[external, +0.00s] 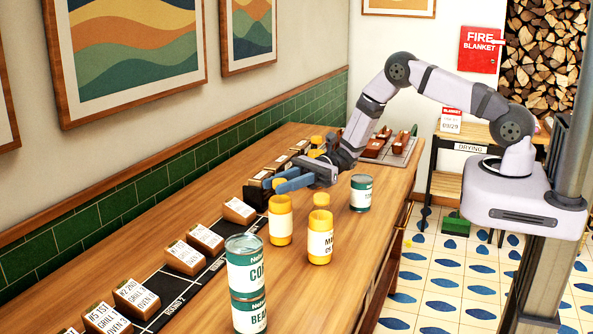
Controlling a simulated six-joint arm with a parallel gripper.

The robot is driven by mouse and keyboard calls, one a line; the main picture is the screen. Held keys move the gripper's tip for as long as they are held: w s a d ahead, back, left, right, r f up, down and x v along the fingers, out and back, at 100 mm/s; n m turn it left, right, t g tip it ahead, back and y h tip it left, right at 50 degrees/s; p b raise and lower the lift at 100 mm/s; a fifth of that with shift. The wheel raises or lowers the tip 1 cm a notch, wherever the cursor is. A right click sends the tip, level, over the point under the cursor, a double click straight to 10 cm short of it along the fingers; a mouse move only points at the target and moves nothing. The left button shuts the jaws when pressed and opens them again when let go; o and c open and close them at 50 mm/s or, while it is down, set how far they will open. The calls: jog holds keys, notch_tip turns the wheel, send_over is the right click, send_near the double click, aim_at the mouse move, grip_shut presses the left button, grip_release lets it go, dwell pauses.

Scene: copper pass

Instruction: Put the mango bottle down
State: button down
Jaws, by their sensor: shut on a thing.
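My gripper (281,182) has blue fingers and is shut on the neck of a yellow bottle with a white label, the mango bottle (280,228). The bottle hangs upright below the fingers. I cannot tell whether its base touches the wooden counter (357,263). A second yellow bottle (320,245) with a yellow cap stands just right of it, its label starting "MA". The writing on the held bottle's label is too small to read.
Two stacked green-and-white cans (246,285) stand in front. Another can (361,193) stands right of my gripper. Label blocks (184,257) line a dark strip along the left. Yellow tops (317,141) show behind my gripper. A tray (393,149) lies at the far end.

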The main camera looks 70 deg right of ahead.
jog(key=c, duration=1.4)
grip_release()
jog(key=shift+r, duration=0.1)
jog(key=b+v, duration=0.5)
jog(key=v, duration=0.6)
jog(key=s+a+f+n+g+h, duration=0.2)
jog(key=s+n+g+h, duration=0.3)
jog(key=s, duration=0.4)
jog(key=s+a+f+n+g+h, duration=0.2)
jog(key=s+n+g+h, duration=0.15)
jog(key=s+n, duration=0.45)
jog(key=shift+s+d+f+n+t+h, duration=0.15)
jog(key=shift+s+d+n+t+h, duration=0.15)
jog(key=shift+s+d+n+h, duration=1.2)
jog(key=shift+s+d+f+n+t+h, duration=0.15)
jog(key=shift+s+d+n+t+h, duration=0.1)
jog(key=shift+s+d+n+h, duration=1.15)
jog(key=shift+s+d+f+n+t+h, duration=0.25)
jog(key=shift+s+d+n+h, duration=0.9)
jog(key=shift+s+d+n, duration=0.6)
